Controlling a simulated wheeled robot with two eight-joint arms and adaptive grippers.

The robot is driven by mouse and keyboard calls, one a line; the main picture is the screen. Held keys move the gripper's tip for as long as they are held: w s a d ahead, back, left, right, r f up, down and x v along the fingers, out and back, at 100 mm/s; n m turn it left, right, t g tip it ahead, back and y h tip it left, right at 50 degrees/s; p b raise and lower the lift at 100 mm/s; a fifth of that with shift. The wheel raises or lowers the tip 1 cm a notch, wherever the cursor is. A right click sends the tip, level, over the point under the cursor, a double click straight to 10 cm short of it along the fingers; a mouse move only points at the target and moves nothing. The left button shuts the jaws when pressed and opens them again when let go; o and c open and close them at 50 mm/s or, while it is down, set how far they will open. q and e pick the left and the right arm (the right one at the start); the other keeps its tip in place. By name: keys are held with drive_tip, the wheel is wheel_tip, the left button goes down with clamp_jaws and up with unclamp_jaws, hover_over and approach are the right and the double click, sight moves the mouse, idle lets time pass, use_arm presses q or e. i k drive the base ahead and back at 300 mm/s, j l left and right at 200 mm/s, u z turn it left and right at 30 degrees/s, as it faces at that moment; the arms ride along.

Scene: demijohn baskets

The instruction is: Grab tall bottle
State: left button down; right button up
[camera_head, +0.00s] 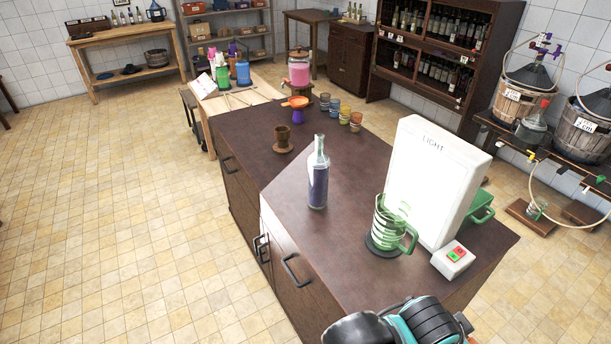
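A tall clear glass bottle (318,185) stands upright near the middle of the dark brown counter (350,265). It has a narrow neck, a pale top and a blue-purple lower part; I cannot tell whether that is liquid or a label. Nothing touches it. A black and teal part of my own arm shows at the bottom edge, in front of the counter's near end. No fingertips of either gripper show in the camera_head view.
Right of the bottle are a green-striped pitcher (386,228), a tall white box marked LIGHT (432,180) and a red-green switch box (453,259). Behind it are a brown goblet (283,138), an orange funnel (297,103) and several small cups. The counter left and front of the bottle is clear.

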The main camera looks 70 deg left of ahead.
sight(319, 163)
drive_tip(key=u, duration=2.3)
drive_tip(key=j, duration=0.65)
drive_tip(key=i+j+z, duration=0.15)
drive_tip(key=j, duration=0.45)
drive_tip(key=i+j, duration=0.35)
drive_tip(key=j, duration=0.3)
drive_tip(key=i+j+z, duration=0.1)
drive_tip(key=i+j, duration=0.3)
drive_tip(key=j, duration=0.25)
